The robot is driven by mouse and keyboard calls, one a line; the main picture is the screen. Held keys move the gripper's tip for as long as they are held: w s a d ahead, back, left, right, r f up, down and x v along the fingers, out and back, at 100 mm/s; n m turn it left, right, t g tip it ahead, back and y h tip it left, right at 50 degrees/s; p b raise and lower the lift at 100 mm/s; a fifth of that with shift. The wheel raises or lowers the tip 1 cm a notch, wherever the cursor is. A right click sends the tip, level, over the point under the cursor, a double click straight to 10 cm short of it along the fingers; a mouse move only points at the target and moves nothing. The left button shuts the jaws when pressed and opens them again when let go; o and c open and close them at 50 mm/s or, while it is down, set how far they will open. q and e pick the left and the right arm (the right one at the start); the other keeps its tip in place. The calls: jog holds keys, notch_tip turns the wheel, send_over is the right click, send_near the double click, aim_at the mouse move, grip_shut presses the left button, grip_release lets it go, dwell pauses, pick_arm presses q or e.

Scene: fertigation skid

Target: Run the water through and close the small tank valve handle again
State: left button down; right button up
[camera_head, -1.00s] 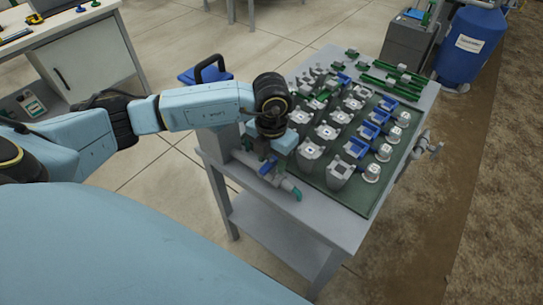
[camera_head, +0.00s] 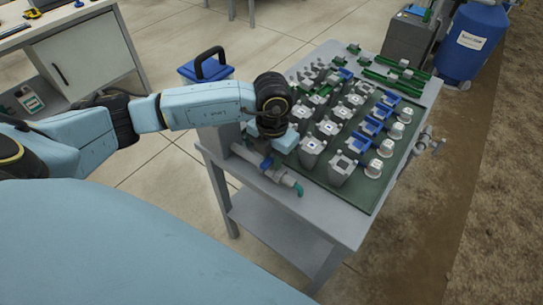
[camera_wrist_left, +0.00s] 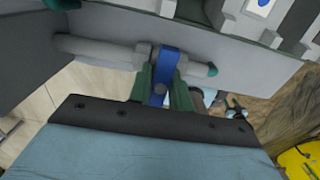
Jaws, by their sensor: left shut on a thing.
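The small tank valve handle is a blue lever (camera_wrist_left: 163,72) on a grey pipe (camera_wrist_left: 105,50) with a green outlet end. In the head view the blue handle (camera_head: 266,163) shows at the near left edge of the bench, just below my left wrist. My left gripper (camera_wrist_left: 161,88) is shut on the handle, with a green finger on each side of it. In the head view the fingertips are mostly hidden by the wrist. The handle's exact angle to the pipe is hard to tell, and no water flow can be made out. My right gripper is not in view.
The grey bench (camera_head: 235,172) carries a green mat with several grey and blue fittings close beside my left wrist. A blue box with a black handle (camera_head: 207,66) stands behind my forearm. A blue barrel (camera_head: 470,45) stands at the back right. The near floor is clear.

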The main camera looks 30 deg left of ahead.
pick_arm(q)
jog(key=shift+a+f, duration=0.2)
jog(key=shift+a, duration=0.05)
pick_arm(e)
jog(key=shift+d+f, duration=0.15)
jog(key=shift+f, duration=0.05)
pick_arm(q)
jog(key=shift+r+n, duration=0.1)
jog(key=shift+n, duration=0.3)
jog(key=shift+d+r+n+p, duration=0.1)
jog(key=shift+n+p, duration=0.5)
jog(key=shift+n, duration=0.1)
jog(key=n+p, duration=0.1)
jog(key=n, duration=0.2)
jog(key=shift+s, duration=0.1)
jog(key=shift+n+p, duration=0.65)
jog(key=shift+n, duration=0.05)
jog(key=n+p, duration=0.4)
jog(key=n, duration=0.3)
jog(key=shift+d+r, duration=0.1)
jog(key=shift+r, duration=0.05)
jog(key=n+p, duration=0.3)
jog(key=n, duration=0.1)
jog(key=shift+n, duration=0.7)
jog(key=shift+f+n, duration=0.2)
jog(key=shift+n, duration=0.1)
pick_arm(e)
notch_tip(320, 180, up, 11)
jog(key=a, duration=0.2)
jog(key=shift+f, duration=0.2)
